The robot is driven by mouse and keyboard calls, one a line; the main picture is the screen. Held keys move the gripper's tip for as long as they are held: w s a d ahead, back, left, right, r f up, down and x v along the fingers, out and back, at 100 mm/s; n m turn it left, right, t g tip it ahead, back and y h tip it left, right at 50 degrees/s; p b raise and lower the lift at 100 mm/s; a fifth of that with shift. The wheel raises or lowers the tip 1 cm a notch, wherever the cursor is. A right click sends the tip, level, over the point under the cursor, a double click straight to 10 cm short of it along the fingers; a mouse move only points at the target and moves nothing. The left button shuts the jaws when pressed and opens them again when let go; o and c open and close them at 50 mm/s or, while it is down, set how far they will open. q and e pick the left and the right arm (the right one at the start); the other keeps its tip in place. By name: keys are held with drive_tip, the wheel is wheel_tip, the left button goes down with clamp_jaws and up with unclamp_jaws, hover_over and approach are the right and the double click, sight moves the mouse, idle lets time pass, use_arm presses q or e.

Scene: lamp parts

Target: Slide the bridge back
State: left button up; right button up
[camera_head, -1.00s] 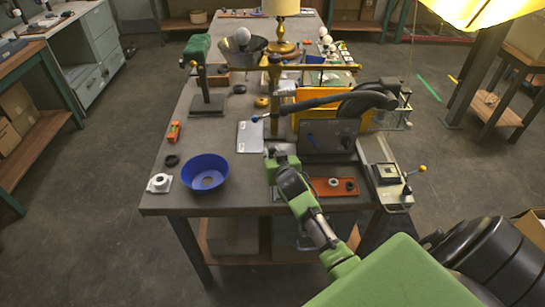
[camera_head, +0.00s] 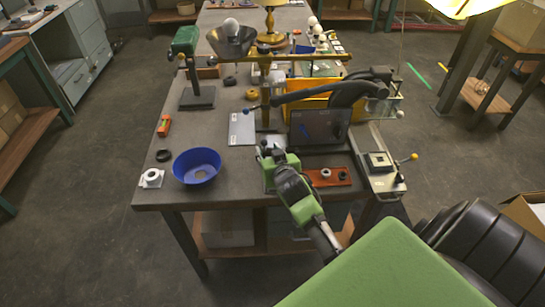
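A brass-coloured crossbar on a post (camera_head: 263,97) spans the middle of the workbench and looks like the bridge, though I cannot tell for certain. My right gripper (camera_head: 268,151), on a green and grey arm from the lower right, is over the near part of the bench. It is in front of the post's foot and left of a dark screen-like panel (camera_head: 320,128). Its fingers are too small to judge. I see nothing held. My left gripper is out of view.
A blue bowl (camera_head: 197,167) and a white ring-shaped part (camera_head: 151,178) lie at the near left. An orange-brown tray (camera_head: 328,177) sits right of my gripper. A fixture with a yellow-knobbed lever (camera_head: 382,166) stands at the near right corner. A green-headed stand (camera_head: 187,62) is further left.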

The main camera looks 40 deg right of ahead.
drive_tip(key=v, duration=0.5)
drive_tip(key=shift+s+a+r, duration=0.15)
drive_tip(key=shift+s, duration=0.15)
drive_tip(key=s+a+f+n+g+y, duration=0.25)
drive_tip(key=s+a, duration=0.25)
drive_tip(key=s, duration=0.4)
drive_tip(key=s+a+f+n+g+y, duration=0.1)
drive_tip(key=s+a+f+n+g, duration=0.2)
drive_tip(key=s+a, duration=0.45)
drive_tip(key=s+a+f+n+g+y, duration=0.1)
drive_tip(key=s+a+f+g, duration=0.25)
drive_tip(key=s, duration=0.75)
wheel_tip(320, 180, down, 26)
drive_tip(key=s+g+b, duration=0.1)
drive_tip(key=g+b, duration=0.1)
drive_tip(key=s+d+f+b, duration=0.1)
drive_tip(key=s+d+f, duration=0.2)
drive_tip(key=s+f, duration=1.4)
drive_tip(key=shift+s+f+g, duration=0.3)
drive_tip(key=shift+f+g, duration=0.1)
drive_tip(key=shift+f, duration=0.6)
